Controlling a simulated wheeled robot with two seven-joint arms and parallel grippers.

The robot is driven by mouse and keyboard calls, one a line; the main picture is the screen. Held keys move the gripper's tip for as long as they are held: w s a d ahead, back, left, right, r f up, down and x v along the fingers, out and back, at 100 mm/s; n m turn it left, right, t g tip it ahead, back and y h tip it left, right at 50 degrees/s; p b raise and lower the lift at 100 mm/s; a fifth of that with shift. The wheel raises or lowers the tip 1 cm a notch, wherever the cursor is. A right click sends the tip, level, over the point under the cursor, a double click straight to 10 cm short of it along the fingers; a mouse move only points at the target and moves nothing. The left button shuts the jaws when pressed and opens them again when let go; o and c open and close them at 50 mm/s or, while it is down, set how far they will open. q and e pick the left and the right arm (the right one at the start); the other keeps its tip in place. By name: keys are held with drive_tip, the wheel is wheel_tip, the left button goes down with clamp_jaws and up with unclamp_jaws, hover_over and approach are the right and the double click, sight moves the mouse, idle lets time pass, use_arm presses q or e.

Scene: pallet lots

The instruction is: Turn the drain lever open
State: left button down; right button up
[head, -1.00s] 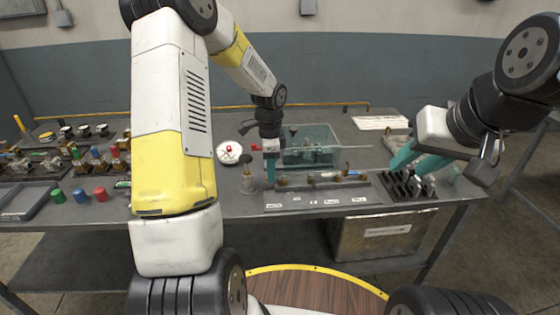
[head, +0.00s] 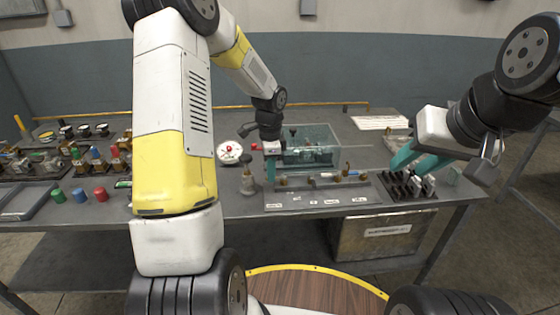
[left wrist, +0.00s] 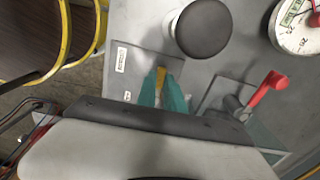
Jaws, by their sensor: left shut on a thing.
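My left gripper (head: 270,182) reaches down at the left end of a pipe assembly (head: 325,179) on a grey plate. In the left wrist view its teal fingers (left wrist: 163,98) are shut on a small yellow lever (left wrist: 161,76), mostly hidden between them. I cannot read the label beside it, nor tell the lever's angle. A red-handled lever (left wrist: 266,92) stands apart to the right in that view. My right gripper (head: 408,170) hangs with its teal fingers apart over a black rack at the bench's right.
A clear box (head: 312,147) stands just behind the pipes. A round gauge (head: 230,152) and a dark-topped knob (head: 248,180) are left of my left gripper. The black rack (head: 410,190) holds several small parts. Coloured caps (head: 80,195) and valves fill the left side.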

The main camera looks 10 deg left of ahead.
use_arm(q)
drive_tip(key=n, duration=0.1)
drive_tip(key=s+n, duration=0.1)
drive_tip(key=n, duration=0.1)
drive_tip(key=d+n, duration=0.1)
drive_tip(key=n, duration=0.1)
drive_tip(key=shift+s, duration=0.3)
drive_tip(key=n, duration=0.1)
drive_tip(key=d+n, duration=0.1)
drive_tip(key=n, duration=0.3)
drive_tip(key=shift+s+d, duration=0.25)
drive_tip(key=shift+s, duration=0.15)
drive_tip(key=n, duration=0.1)
drive_tip(key=d+n, duration=0.1)
drive_tip(key=n, duration=0.1)
drive_tip(key=shift+s+d+n, duration=0.1)
drive_tip(key=shift+n, duration=0.2)
drive_tip(key=shift+d+n, duration=0.3)
drive_tip(key=shift+n, duration=0.6)
drive_tip(key=shift+d+n, duration=0.3)
drive_tip(key=shift+n, duration=0.6)
drive_tip(key=c, duration=1.5)
unclamp_jaws()
drive_tip(key=shift+o, duration=0.2)
